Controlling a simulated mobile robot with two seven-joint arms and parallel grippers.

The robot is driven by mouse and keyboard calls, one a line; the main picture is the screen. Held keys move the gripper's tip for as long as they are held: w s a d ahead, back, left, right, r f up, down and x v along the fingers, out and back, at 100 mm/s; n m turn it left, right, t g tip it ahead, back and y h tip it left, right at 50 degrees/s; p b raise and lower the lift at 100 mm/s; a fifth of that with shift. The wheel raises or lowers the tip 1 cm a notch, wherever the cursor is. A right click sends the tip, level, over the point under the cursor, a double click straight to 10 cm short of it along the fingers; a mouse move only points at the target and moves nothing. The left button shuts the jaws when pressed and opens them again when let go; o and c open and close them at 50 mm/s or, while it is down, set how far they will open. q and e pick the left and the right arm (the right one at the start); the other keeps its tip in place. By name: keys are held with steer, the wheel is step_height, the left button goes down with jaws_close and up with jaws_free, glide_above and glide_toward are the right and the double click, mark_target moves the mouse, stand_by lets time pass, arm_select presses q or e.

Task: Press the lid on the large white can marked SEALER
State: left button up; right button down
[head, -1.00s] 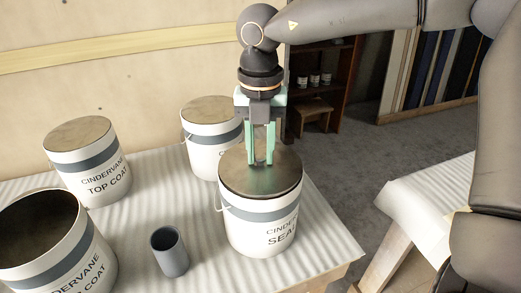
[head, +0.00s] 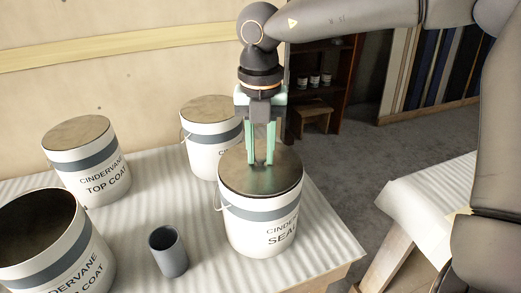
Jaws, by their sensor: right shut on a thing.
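The large white can marked SEALER (head: 262,230) stands upright near the front right corner of the padded cart. Its label is partly cut off by the curve. A brown, metallic-looking lid (head: 285,175) covers its top and looks level, with no clear gap at the rim. My right gripper (head: 260,162) points straight down over the lid, its two green fingers reaching the lid near its middle. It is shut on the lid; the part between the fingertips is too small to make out. My left gripper is not in view.
Two TOP COAT cans stand at left: a lidded one (head: 92,180) and a nearer open-looking one (head: 70,270). Another lidded can (head: 200,150) stands close behind the SEALER can. A grey cup (head: 168,252) stands in front. Another padded surface (head: 425,195) lies right, across a floor gap.

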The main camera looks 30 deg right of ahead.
stand_by(0.4)
steer(key=shift+c, duration=0.6)
jaws_free()
steer(key=shift+r, duration=0.1)
steer(key=shift+r+p, duration=2.25)
steer(key=shift+r, duration=1.2)
jaws_close()
